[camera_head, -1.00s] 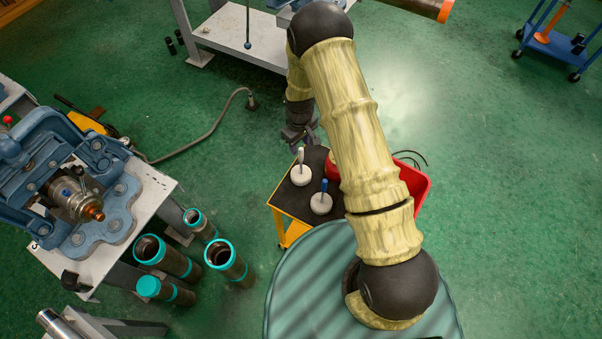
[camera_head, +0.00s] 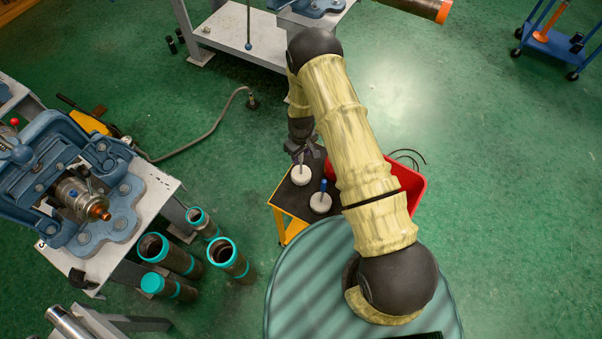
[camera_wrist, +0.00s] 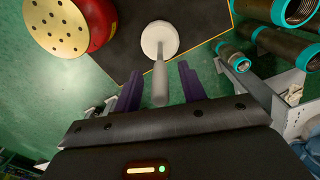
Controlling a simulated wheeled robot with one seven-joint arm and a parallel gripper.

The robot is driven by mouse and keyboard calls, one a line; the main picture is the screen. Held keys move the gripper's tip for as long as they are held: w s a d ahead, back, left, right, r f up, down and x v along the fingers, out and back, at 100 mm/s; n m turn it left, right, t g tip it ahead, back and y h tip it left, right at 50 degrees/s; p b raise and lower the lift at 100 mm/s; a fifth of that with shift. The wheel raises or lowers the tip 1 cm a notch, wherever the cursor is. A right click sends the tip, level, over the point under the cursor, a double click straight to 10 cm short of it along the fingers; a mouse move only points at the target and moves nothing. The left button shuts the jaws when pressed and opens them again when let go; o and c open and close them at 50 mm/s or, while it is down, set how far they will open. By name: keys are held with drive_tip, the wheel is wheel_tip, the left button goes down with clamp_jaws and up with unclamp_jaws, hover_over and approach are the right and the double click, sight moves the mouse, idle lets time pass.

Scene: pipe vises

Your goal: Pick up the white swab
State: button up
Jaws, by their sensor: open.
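The white swab (camera_head: 300,174) stands upright on the black top of a small yellow cart (camera_head: 284,199), its round white base on the surface. My gripper (camera_head: 304,153) is at its handle in the head view, which partly hides the handle. In the wrist view the swab's base (camera_wrist: 160,38) is at the top middle and its handle (camera_wrist: 160,84) reaches down between the two purple fingers of my gripper (camera_wrist: 158,88). The fingers are open, with a gap on both sides of the handle. A blue-handled swab (camera_head: 321,202) stands just right and nearer.
A red bin (camera_head: 417,187) is right of the cart, partly behind my arm. A red container with a perforated tan top (camera_wrist: 56,27) is close by at the wrist view's upper left. Several teal-rimmed pipes (camera_head: 232,260) stand on the floor left of the cart.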

clamp_jaws()
drive_tip(key=shift+w+r, duration=0.1)
drive_tip(key=shift+r, duration=0.1)
wheel_tip(320, 180, up, 10)
drive_tip(key=b, duration=0.3)
drive_tip(key=shift+f+b, duration=0.15)
drive_tip(key=shift+b, duration=0.25)
idle(0.5)
